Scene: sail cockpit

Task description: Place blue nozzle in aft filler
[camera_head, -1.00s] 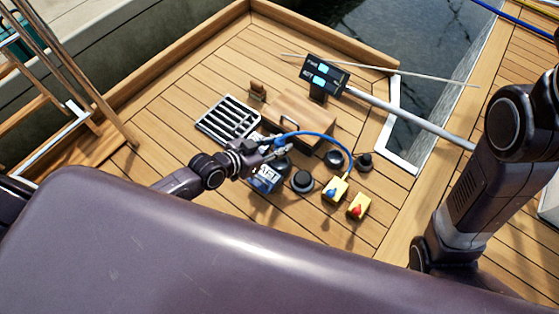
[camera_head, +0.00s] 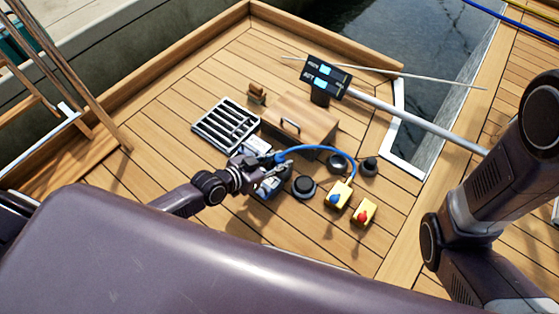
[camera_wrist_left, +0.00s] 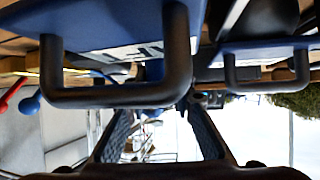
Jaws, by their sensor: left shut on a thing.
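My left gripper (camera_head: 276,164) is shut on the blue nozzle (camera_head: 280,157), which is small and partly hidden by the fingers. A blue hose (camera_head: 325,150) arcs from it to a yellow box with a blue knob (camera_head: 339,195). The gripper shows over a blue box (camera_head: 268,188), which carried the letters AFT earlier; its top is mostly covered. In the left wrist view, a large blue box (camera_wrist_left: 90,25) with a black handle fills the top, close to the fingers. I cannot tell whether the nozzle touches a filler opening. My right gripper is out of view.
A second yellow box with a red knob (camera_head: 363,212) stands at right. Black round fittings (camera_head: 304,187) sit near the hose. A deck grate (camera_head: 226,124), a wooden box (camera_head: 300,122) and a display panel (camera_head: 325,76) lie beyond. Open deck lies to the left.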

